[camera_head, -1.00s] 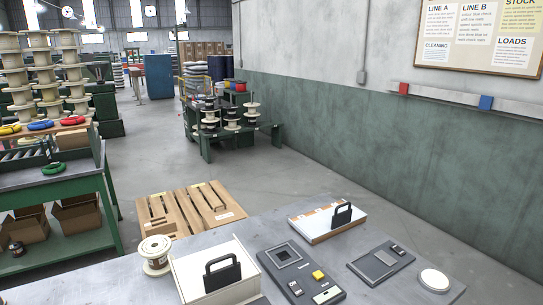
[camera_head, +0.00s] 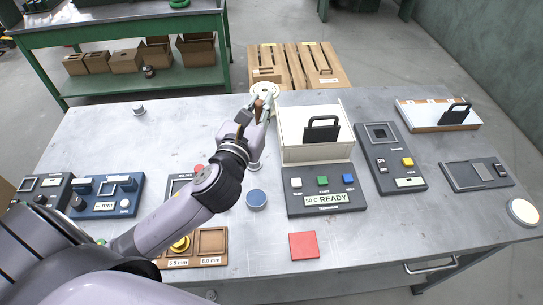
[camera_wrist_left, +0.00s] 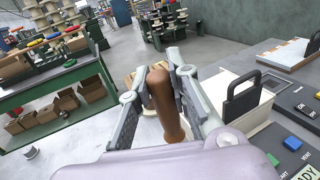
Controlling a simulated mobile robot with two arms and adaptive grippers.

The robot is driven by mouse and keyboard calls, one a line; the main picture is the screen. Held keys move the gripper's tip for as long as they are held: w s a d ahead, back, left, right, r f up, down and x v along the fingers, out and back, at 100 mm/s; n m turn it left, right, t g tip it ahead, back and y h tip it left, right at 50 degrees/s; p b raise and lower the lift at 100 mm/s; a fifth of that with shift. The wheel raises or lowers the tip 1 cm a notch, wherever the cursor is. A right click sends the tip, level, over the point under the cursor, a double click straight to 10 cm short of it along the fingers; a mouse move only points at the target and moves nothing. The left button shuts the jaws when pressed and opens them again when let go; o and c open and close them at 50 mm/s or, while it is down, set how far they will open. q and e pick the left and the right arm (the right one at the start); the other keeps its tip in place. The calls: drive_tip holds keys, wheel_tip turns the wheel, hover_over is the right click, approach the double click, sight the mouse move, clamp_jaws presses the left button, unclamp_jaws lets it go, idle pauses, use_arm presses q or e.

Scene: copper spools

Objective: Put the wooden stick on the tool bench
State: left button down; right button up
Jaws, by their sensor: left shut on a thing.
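My left gripper (camera_head: 262,110) reaches out over the far side of a grey metal bench (camera_head: 100,165). It is shut on the brown wooden stick (camera_head: 259,113). In the left wrist view the stick (camera_wrist_left: 168,103) stands between the two fingers (camera_wrist_left: 160,95), with its rounded end up; its lower end is hidden by my gripper. The stick appears above the bench surface, in front of a pale spool (camera_head: 266,88). A green bench (camera_head: 110,25) with a lower shelf stands beyond. Neither bench carries a name that I can read. My right gripper is not in view.
Dark devices (camera_head: 388,160) lie further right. A blue disc (camera_head: 256,198) and a red square (camera_head: 303,246) lie nearer. The bench's left rear is mostly clear.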

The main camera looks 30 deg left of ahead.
use_arm(q)
drive_tip(key=shift+w+a+r, duration=0.2)
drive_tip(key=shift+w+r, duration=0.15)
drive_tip(key=shift+r, duration=0.15)
drive_tip(key=shift+w+f, duration=0.1)
drive_tip(key=shift+f, duration=0.2)
drive_tip(key=shift+f+b, duration=3)
drive_tip(key=shift+f, duration=6.65)
drive_tip(key=shift+f, duration=0.1)
drive_tip(key=c, duration=2)
unclamp_jaws()
drive_tip(key=shift+f, duration=0.1)
drive_tip(key=o, duration=0.5)
